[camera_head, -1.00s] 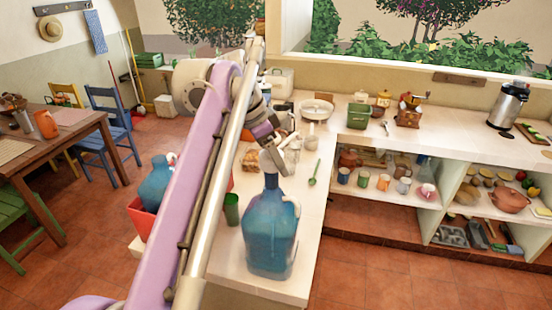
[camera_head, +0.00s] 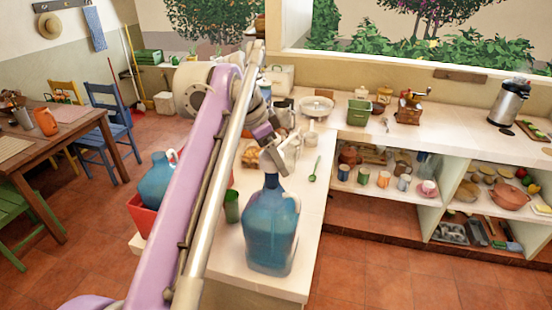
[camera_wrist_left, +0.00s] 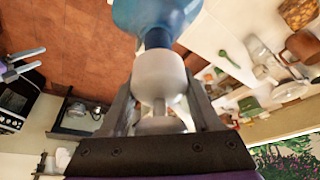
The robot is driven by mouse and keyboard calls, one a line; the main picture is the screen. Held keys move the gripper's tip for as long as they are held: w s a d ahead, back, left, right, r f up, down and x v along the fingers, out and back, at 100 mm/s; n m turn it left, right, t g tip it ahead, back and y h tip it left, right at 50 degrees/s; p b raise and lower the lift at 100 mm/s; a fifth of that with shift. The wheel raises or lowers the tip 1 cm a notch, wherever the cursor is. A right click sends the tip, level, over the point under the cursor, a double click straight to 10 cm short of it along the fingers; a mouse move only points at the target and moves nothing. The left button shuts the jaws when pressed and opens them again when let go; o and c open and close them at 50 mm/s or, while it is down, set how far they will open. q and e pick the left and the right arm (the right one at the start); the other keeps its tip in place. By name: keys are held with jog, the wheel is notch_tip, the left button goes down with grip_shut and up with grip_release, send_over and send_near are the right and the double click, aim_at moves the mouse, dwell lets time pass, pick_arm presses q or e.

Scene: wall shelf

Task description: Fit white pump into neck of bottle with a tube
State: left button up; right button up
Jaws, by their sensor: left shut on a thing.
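A large translucent blue bottle (camera_head: 269,238) stands upright on the near part of the counter. Its body also shows at the top of the left wrist view (camera_wrist_left: 150,14), with the dark blue neck (camera_wrist_left: 157,38) pointing toward my gripper. My left gripper (camera_head: 281,163) is just above the neck. In the left wrist view it is shut on the white pump (camera_wrist_left: 158,75), whose far end meets or overlaps the neck. I cannot tell whether it is seated. The tube is not visible. My right gripper (camera_wrist_left: 22,63) shows at the left edge of the wrist view, fingers apart and empty.
A green cup (camera_head: 232,206) stands just left of the bottle, and a green spoon (camera_head: 315,170) lies to its right. Another blue bottle (camera_head: 155,184) sits in a red crate (camera_head: 141,213) at left. Shelves (camera_head: 390,180) with dishes are at right.

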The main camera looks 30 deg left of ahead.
aim_at(262, 153)
pick_arm(q)
jog(key=shift+f+b, duration=0.6)
jog(key=shift+f, duration=2.15)
pick_arm(e)
jog(key=shift+s+f, duration=0.25)
jog(key=shift+f, duration=0.25)
jog(key=shift+s+f, duration=0.2)
jog(key=shift+f, duration=0.25)
dwell(1.0)
pick_arm(q)
jog(key=o, duration=1.5)
jog(key=p+v, duration=0.1)
jog(key=v, duration=1)
pick_arm(e)
jog(key=shift+w+r, duration=0.25)
jog(key=shift+r, duration=0.25)
jog(key=shift+w+r, duration=0.25)
jog(key=shift+r, duration=0.25)
